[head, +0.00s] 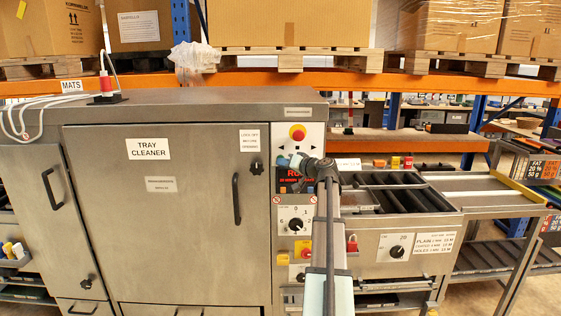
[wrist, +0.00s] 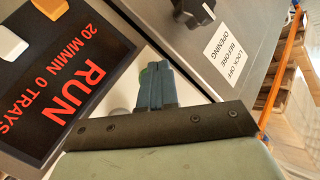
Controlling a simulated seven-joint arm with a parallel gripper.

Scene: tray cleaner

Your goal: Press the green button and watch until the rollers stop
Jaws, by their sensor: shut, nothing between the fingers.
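My gripper (head: 283,162) is shut and empty at the control panel of the steel tray cleaner (head: 160,220). The green button is hidden in the head view. The display (wrist: 80,75) reads "RUN", "20 M/MIN 0 TRAYS" in red. The dark rollers (head: 405,198) lie in the conveyor bed to the right of my arm. A single moment does not show whether they turn.
A red stop button (head: 297,132) is just above my gripper. A rotary knob (head: 295,224) is below the display. A black door knob (wrist: 193,10) and a "lock off before opening" label (wrist: 229,48) are close by.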

